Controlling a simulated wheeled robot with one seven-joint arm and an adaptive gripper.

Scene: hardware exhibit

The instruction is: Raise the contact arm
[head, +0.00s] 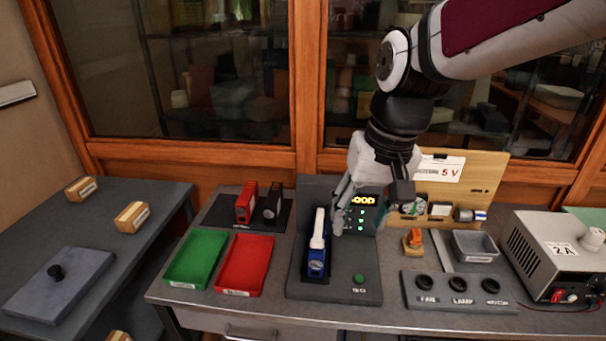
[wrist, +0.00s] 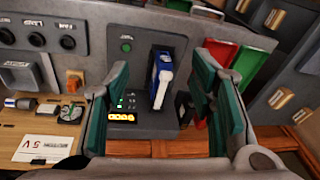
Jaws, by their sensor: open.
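A dark grey tester (head: 364,284) stands on the bench with a lit yellow display and green lights. A white arm-like piece (head: 318,228), apparently the contact arm, lies over a blue block (head: 316,262) in the tester's slot. In the wrist view the blue and white assembly (wrist: 161,76) shows between my fingers, beyond their tips. My gripper (head: 366,212) is open and empty, above and to the right of the white piece, hiding part of the tester's panel. In the wrist view my gripper's (wrist: 160,78) green-padded fingers stand wide apart.
A green tray (head: 197,258) and a red tray (head: 245,264) lie left of the tester. Red and black blocks (head: 246,203) stand behind them. An orange switch (head: 413,240), a grey bin (head: 475,246), a knob panel (head: 460,291) and a power supply (head: 545,252) stand to the right.

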